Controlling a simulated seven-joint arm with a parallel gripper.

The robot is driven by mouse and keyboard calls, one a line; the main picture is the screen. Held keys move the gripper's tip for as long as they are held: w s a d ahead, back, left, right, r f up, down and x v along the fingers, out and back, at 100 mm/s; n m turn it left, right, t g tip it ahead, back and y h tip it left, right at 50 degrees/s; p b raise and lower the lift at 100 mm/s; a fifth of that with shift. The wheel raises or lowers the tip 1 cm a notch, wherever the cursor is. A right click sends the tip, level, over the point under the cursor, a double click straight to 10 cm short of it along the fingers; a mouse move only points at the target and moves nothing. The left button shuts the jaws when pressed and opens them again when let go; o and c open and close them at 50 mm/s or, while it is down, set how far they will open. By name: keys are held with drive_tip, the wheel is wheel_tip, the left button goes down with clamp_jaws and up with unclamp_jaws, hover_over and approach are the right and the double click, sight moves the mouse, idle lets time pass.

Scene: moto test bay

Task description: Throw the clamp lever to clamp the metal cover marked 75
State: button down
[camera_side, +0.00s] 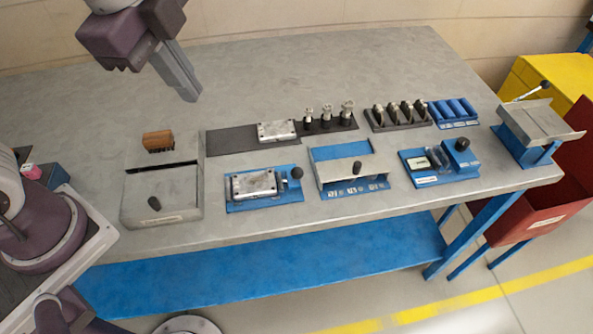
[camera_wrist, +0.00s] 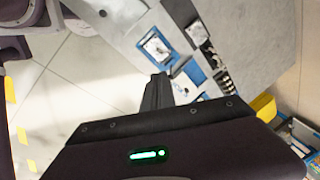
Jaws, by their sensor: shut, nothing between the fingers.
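A metal cover (camera_side: 254,184) lies on a blue clamp fixture (camera_side: 236,207) near the front edge of the bench. A black-knobbed lever (camera_side: 298,172) stands at the fixture's right end. A second metal cover (camera_side: 277,130) lies on the dark mat behind it. I cannot read the number 75 on either cover. The wrist view shows a cover on a blue fixture (camera_wrist: 157,47), small and far off. My gripper (camera_side: 188,97) is shut and empty, raised above the bench at the back left, well apart from the fixture. Its fingers also show in the wrist view (camera_wrist: 157,80).
A grey box with a black knob (camera_side: 160,200) and a brown block (camera_side: 158,140) are left of the fixture. A blue-based station (camera_side: 341,170) and another blue fixture (camera_side: 440,165) are to its right. Upright parts (camera_side: 328,115) stand behind. The bench's back (camera_side: 300,65) is clear.

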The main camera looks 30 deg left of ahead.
sight(296, 176)
drive_tip(key=w+d+f+m+g, duration=0.2)
drive_tip(key=w+d+f+m, duration=0.2)
drive_tip(key=d+f+m, duration=0.5)
drive_tip(key=d+m, duration=0.4)
drive_tip(key=m, duration=0.1)
drive_tip(key=shift+w+d+f, duration=0.2)
drive_tip(key=shift+d, duration=0.1)
drive_tip(key=w+a+f, duration=0.2)
drive_tip(key=w+f, duration=0.2)
drive_tip(key=f, duration=0.6)
drive_tip(key=shift+a+f, duration=0.15)
drive_tip(key=shift+f, duration=0.2)
drive_tip(key=shift+g, duration=0.3)
